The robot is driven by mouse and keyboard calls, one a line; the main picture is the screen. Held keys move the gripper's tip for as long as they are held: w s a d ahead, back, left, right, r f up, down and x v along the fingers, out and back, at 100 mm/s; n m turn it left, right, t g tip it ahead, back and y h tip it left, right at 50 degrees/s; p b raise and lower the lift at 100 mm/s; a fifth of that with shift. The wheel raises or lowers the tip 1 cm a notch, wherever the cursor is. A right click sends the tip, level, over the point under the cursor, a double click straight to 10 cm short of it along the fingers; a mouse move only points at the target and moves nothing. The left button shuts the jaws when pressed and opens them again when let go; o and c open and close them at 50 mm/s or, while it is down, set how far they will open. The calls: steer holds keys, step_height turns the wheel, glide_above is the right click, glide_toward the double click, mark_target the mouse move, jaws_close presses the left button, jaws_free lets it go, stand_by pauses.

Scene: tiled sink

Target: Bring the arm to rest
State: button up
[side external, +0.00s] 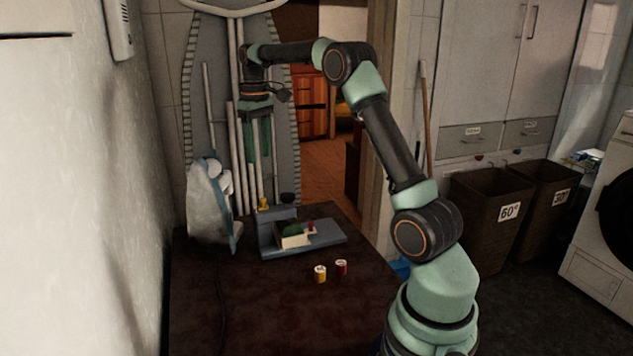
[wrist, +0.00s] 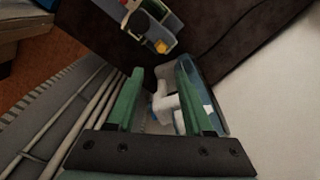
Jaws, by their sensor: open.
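My gripper (side external: 257,135) hangs from the raised arm, fingers pointing down, above the far end of the dark table (side external: 240,310). In the wrist view my gripper (wrist: 157,82) shows two green fingers spread apart with nothing held between them. It is open and clear of the table and the things on it. My arm reaches from the table's right side up and over to the left.
A sewing machine (side external: 325,237) stands on the table, with a yellow spool (side external: 320,274) and a red spool (side external: 341,268) in front. A clothes iron (side external: 210,205) stands at the left. An ironing board (side external: 200,120) leans behind. The table's front is clear.

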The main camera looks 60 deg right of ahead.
steer(key=s+a+r+n+t, duration=0.1)
steer(key=s+a+r, duration=0.2)
steer(key=a, duration=0.4)
steer(key=s+a+r+t, duration=0.2)
steer(key=s+a, duration=0.1)
steer(key=a, duration=0.4)
steer(key=s+a+f+t, duration=0.2)
steer(key=s+a+f, duration=0.3)
steer(key=s+a, duration=0.4)
steer(key=shift+s+a+n+t, duration=0.15)
steer(key=shift+s+n+t, duration=0.2)
steer(key=shift+s, duration=0.5)
